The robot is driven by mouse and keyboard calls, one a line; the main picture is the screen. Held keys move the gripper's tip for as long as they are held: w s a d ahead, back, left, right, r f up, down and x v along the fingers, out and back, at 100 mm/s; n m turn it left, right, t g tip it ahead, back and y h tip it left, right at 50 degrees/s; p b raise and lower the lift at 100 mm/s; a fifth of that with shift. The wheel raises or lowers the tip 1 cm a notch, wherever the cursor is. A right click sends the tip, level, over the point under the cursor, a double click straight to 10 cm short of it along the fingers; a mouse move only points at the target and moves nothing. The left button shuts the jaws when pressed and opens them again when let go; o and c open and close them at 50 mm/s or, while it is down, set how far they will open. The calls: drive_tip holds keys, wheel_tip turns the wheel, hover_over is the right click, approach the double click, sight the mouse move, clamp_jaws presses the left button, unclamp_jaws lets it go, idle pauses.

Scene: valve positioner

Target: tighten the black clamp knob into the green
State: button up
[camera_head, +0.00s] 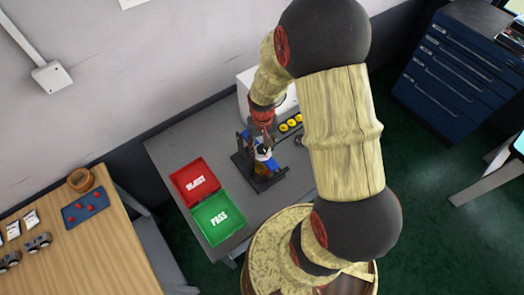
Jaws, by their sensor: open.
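A dark fixture (240,163) stands on the grey table, with blue parts and a small white and orange part (263,153) at its middle. My gripper (261,134) hangs over this fixture from the red wrist and points down at it. Its fingers are small in the view and look apart. I cannot tell whether they touch anything. The black clamp knob and the green zone cannot be made out; they are too small or hidden by my gripper and arm.
A red REJECT tray (186,172) and a green PASS tray (210,233) lie left of the fixture. A white box with yellow knobs (290,124) stands behind. A wooden table (95,255) is at left, a blue drawer cabinet (450,75) at upper right.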

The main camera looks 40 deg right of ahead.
drive_tip(key=shift+f, duration=0.7)
drive_tip(key=n, duration=0.7)
drive_tip(key=shift+c, duration=0.7)
clamp_jaws()
